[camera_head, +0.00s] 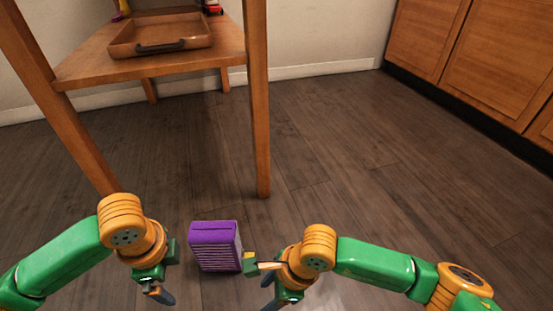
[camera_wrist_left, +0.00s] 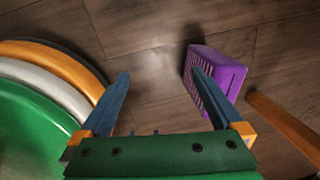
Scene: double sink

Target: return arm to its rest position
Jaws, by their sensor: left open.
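My left gripper (camera_head: 160,287) is at the lower left of the head view, above the dark wood floor. In the left wrist view its two blue fingers (camera_wrist_left: 162,95) are spread apart with bare floor between them, so it is open and empty. My right gripper (camera_head: 266,284) is at the bottom centre of the head view; its jaw opening is unclear. Both arms are bent low in front of me. A purple box (camera_head: 212,233) with a slatted pale side is between the two grippers. In the left wrist view the box (camera_wrist_left: 216,62) is partly behind the right-hand finger; contact cannot be told.
A wooden table or shelf (camera_head: 200,58) stands ahead at the upper left, bearing a wooden tray (camera_head: 130,46) with a dark handle. Its front leg (camera_head: 260,130) reaches the floor. Wooden cabinets (camera_head: 490,60) line the right. The floor (camera_head: 350,160) between is clear.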

